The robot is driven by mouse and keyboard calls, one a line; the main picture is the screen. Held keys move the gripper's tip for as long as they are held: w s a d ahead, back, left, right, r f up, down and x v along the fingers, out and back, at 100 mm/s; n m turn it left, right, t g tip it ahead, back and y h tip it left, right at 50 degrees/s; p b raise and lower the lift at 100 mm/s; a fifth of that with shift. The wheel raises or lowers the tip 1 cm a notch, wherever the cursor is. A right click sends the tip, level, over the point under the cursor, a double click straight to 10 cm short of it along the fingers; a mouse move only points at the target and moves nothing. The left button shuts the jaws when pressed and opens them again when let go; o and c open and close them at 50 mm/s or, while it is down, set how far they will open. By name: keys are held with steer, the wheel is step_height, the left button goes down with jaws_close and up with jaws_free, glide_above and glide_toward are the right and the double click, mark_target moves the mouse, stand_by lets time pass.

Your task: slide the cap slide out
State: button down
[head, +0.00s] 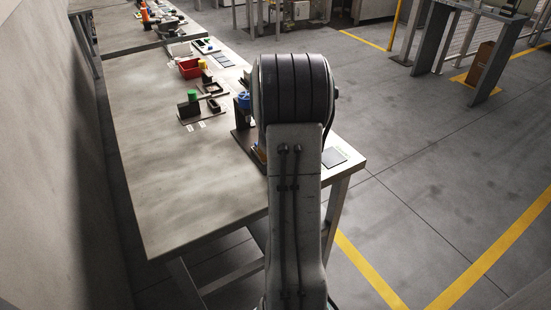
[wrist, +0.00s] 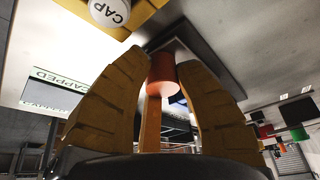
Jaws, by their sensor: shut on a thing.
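In the wrist view my gripper (wrist: 162,72) has its two yellow-brown fingers on either side of an orange-red cylindrical knob (wrist: 161,76) and is shut on it. A round white disc marked CAP (wrist: 109,11) sits at the top left on a yellow-brown part. The body of the cap slide is not clear in either view. In the head view my arm hides the gripper and most of its work spot.
A grey table (head: 185,180) has a broad clear area at its near left. A CAPPED label (wrist: 58,90) shows in the wrist view.

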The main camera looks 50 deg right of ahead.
steer(key=c, duration=0.9)
jaws_free()
steer(key=v, duration=1.2)
